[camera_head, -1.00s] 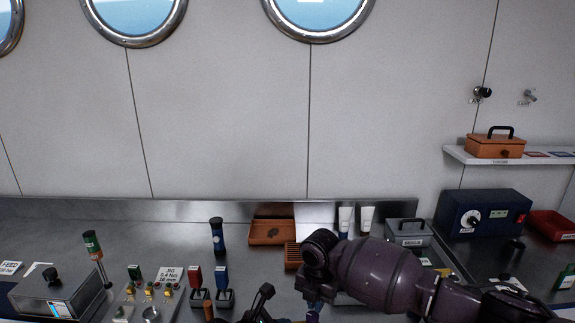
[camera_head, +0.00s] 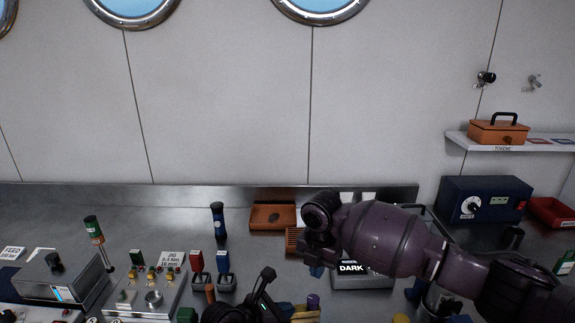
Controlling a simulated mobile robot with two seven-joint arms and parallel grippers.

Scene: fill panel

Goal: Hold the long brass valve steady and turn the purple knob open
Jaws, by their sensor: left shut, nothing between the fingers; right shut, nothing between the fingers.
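The purple knob (camera_head: 313,300) shows at the bottom edge, right of my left gripper. A tan-yellow piece (camera_head: 305,314) below it, cut by the frame edge, looks like the brass valve; I cannot be sure. My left gripper (camera_head: 266,277) is black, shut and empty, with its tip up, left of the knob and apart from it in the picture. My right gripper (camera_head: 318,256) is shut and empty, above the knob in the picture. Its fingertips are hard to make out. My purple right arm comes in from the right and hides part of the bench.
A grey panel (camera_head: 137,303) with brass fittings and a round knob stands left. Red and blue handled blocks (camera_head: 197,263) stand beside it. An orange tray (camera_head: 271,228) lies at the back. A box marked DARK (camera_head: 352,268) sits behind my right arm. A navy box (camera_head: 483,200) stands right.

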